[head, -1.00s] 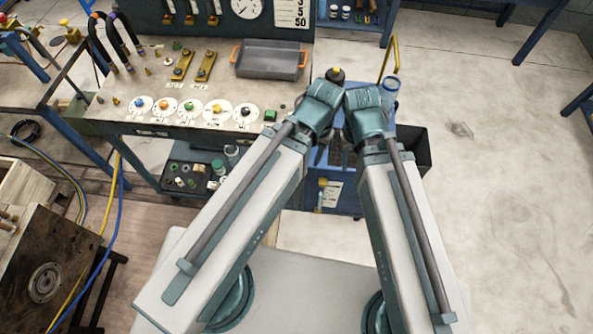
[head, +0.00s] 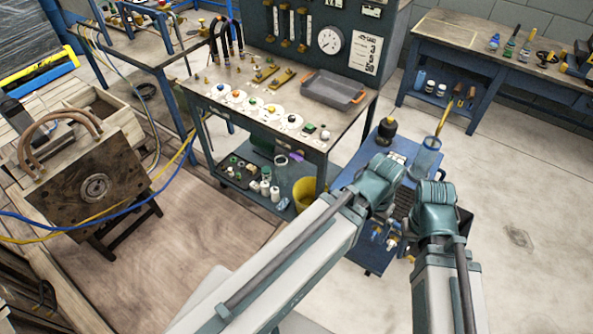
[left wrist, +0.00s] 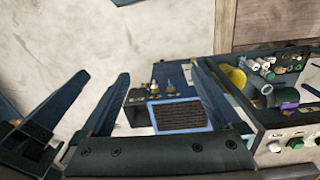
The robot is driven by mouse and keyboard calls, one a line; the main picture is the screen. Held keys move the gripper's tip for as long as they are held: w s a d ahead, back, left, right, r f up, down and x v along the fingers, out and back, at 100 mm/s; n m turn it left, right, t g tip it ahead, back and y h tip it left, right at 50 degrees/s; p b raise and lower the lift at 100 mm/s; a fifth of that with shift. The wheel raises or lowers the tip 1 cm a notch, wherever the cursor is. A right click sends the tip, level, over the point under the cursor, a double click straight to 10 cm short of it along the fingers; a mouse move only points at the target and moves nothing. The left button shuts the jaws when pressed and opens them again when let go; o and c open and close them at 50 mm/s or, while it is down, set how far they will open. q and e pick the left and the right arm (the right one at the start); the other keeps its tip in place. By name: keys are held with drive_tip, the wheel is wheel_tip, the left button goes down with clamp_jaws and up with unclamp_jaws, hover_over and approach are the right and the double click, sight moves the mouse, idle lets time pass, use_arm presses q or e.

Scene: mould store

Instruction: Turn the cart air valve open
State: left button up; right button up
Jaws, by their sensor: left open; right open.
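The blue cart (head: 352,250) stands right of the bench, partly hidden behind my arms. Small fittings (head: 385,238) show low on it beside my left forearm; I cannot tell which is the air valve or how it is turned. In the left wrist view, small brass-coloured fittings (left wrist: 166,86) stand on the cart near a dark grille (left wrist: 182,117). My left gripper (left wrist: 163,78) is open and empty, its fingers either side of this part of the cart and apart from it. My right gripper (head: 434,198) is beside the left wrist over the cart, open, its fingertips hidden.
The test bench (head: 340,122) with a grey tray (head: 334,90) is left of the cart. A black bottle (head: 386,130) and clear cylinder (head: 425,160) stand on the cart. Floor is clear at right.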

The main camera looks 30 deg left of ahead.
use_arm(q)
drive_tip(key=w+a+f+n+t+h+b, duration=0.1)
drive_tip(key=w+a+f+n+h+b, duration=0.15)
drive_tip(key=f+n+b, duration=0.45)
drive_tip(key=n+t+y+b, duration=0.2)
drive_tip(key=n+t+b, duration=1.5)
drive_tip(key=n+b, duration=1.35)
approach(295, 159)
drive_tip(key=shift+m+h, duration=0.25)
drive_tip(key=shift+m, duration=0.1)
drive_tip(key=w, duration=0.9)
drive_tip(key=shift+w+d, duration=0.15)
drive_tip(key=shift+w, duration=0.05)
use_arm(e)
wheel_tip(295, 159, down, 40)
drive_tip(key=shift+f, duration=0.2)
use_arm(q)
drive_tip(key=shift+c, duration=0.3)
use_arm(e)
drive_tip(key=shift+w, duration=0.1)
use_arm(q)
drive_tip(key=c, duration=1.2)
